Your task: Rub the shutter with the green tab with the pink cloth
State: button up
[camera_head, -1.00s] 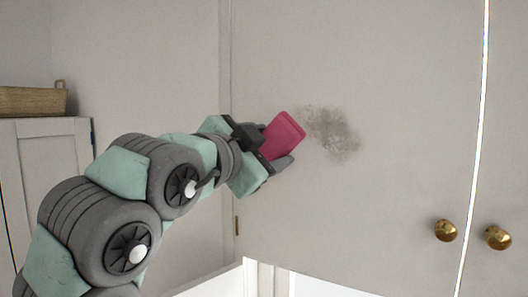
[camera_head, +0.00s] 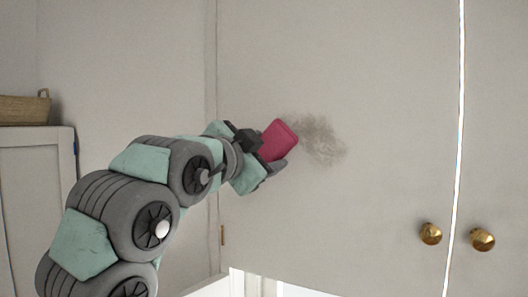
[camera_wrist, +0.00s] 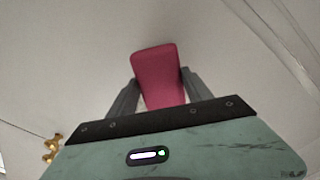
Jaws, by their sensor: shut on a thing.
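My gripper (camera_head: 270,158) is shut on the pink cloth (camera_head: 279,140), a flat, rounded, upright pad. In the wrist view the cloth (camera_wrist: 158,75) stands out between the two grey fingers. A pale shutter (camera_head: 370,90) fills the middle of the head view, with a grey-brown smudge (camera_head: 320,140) on it. The cloth overlaps the smudge's left edge in the picture; I cannot tell whether it touches the surface. No green tab shows on the shutter in these frames. The smudge is not seen in the wrist view.
Two brass knobs (camera_head: 431,233) (camera_head: 482,239) flank the bright gap at the shutter's right edge. A hinge shows low on its left edge. A wicker basket (camera_head: 24,108) sits on a pale cabinet (camera_head: 35,170) at the left. The shutter's face is otherwise clear.

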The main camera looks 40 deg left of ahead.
jog(key=shift+x, duration=0.95)
dwell(0.3)
